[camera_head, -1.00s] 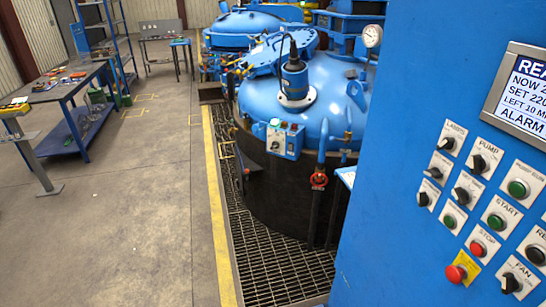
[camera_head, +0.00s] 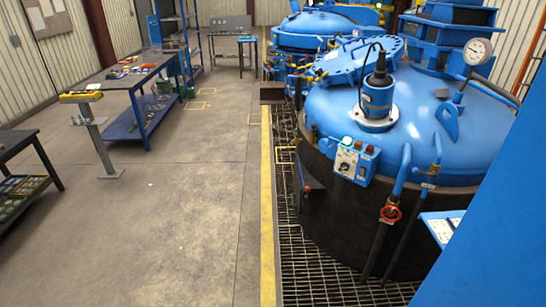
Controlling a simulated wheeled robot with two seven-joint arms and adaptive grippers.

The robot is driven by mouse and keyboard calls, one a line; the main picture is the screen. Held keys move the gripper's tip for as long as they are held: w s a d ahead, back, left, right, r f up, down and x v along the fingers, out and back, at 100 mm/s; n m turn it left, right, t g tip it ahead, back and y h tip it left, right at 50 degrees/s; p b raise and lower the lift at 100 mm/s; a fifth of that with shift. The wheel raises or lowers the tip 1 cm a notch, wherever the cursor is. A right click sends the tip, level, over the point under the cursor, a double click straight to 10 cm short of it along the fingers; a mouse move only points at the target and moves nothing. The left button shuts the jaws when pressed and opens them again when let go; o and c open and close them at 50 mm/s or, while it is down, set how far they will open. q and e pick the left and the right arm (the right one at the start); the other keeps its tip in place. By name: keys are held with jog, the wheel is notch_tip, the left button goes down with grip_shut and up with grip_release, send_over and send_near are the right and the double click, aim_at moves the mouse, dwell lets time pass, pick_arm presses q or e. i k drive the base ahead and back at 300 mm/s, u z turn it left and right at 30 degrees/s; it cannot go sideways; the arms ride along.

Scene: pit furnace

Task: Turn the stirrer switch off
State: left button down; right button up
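A small blue control box (camera_head: 354,161) is mounted on the front side of the nearest blue furnace (camera_head: 430,125). It carries a dark rotary switch (camera_head: 345,168) on a white plate, with a bright green lamp (camera_head: 346,141) and a red lamp (camera_head: 369,149) along its top. The switch's exact setting is too small to read, and so is any label. A blue motor-like cylinder (camera_head: 378,97) with a black cable stands on the furnace lid above the box. Neither of my grippers is in view.
A blue cabinet side (camera_head: 490,230) fills the lower right. A red valve wheel (camera_head: 390,213) on pipes stands right of the box. Grating (camera_head: 310,265) surrounds the furnace, edged by a yellow line (camera_head: 267,220). Open concrete floor (camera_head: 190,220) lies left, with a workbench (camera_head: 135,82) beyond.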

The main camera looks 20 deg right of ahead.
aim_at(345, 166)
jog(key=u, duration=0.4)
jog(key=i, duration=1.3)
jog(key=z, duration=0.45)
jog(key=i, duration=1.15)
jog(key=z, duration=0.95)
